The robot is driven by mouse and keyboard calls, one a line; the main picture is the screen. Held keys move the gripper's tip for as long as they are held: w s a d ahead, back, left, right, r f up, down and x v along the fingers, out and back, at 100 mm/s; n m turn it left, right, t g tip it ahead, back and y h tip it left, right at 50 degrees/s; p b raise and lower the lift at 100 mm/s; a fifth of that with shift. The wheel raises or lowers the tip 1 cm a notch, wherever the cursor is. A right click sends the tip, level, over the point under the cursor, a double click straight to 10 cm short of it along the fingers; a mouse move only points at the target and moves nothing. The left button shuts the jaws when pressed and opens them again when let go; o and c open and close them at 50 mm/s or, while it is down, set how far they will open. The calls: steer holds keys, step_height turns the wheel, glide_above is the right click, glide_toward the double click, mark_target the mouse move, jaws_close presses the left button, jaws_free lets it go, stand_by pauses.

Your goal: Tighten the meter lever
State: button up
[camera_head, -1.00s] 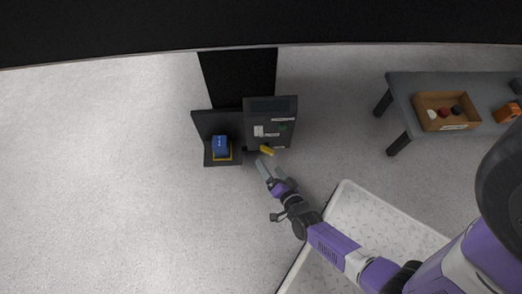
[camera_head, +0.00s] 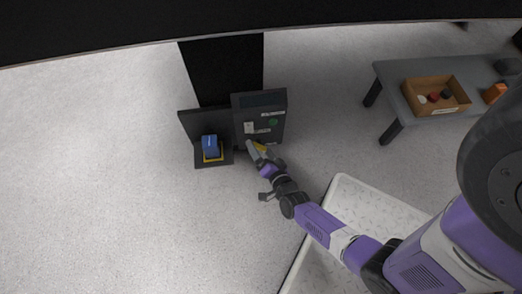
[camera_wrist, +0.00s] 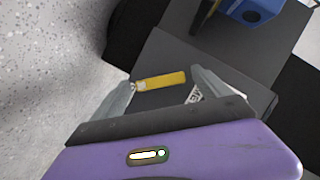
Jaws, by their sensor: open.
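The meter is a dark grey box (camera_head: 275,106) with labels and a green spot on its front. Its yellow lever (camera_head: 261,147) sits low on that front, partly covered by my gripper in the head view. In the wrist view the lever (camera_wrist: 161,81) is a short yellow bar, slightly tilted, between my fingers. My gripper (camera_head: 254,147) is open, with one finger (camera_wrist: 117,98) near each end of the lever. A small gap seems to show at the lever's right end; whether the left finger touches its left end I cannot tell.
Left of the meter, a blue block (camera_head: 210,146) with a yellow base stands on a dark L-shaped stand (camera_head: 192,122). A grey table (camera_head: 392,92) at the right holds a wooden tray (camera_head: 409,99) and an orange object (camera_head: 494,93). The floor at left is clear.

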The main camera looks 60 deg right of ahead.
steer(key=c, duration=1.4)
steer(key=shift+o, duration=0.2)
steer(key=shift+r, duration=0.1)
steer(key=shift+r+n+g+p, duration=0.2)
steer(key=shift+n+g+p, duration=0.35)
steer(key=shift+p, duration=0.7)
steer(key=n+g+p, duration=0.1)
steer(key=p, duration=0.1)
steer(key=shift+n+h+p, duration=0.3)
steer(key=shift+n+h, duration=0.05)
steer(key=shift+h, duration=0.05)
steer(key=shift+n+g+h+p, duration=0.35)
steer(key=shift+n+p, duration=0.3)
steer(key=shift+n, duration=0.15)
steer(key=shift+w+a+f+n+g+h, duration=0.15)
steer(key=shift+n+g+h, duration=0.35)
steer(key=shift+n, duration=0.6)
steer(key=shift+y, duration=0.25)
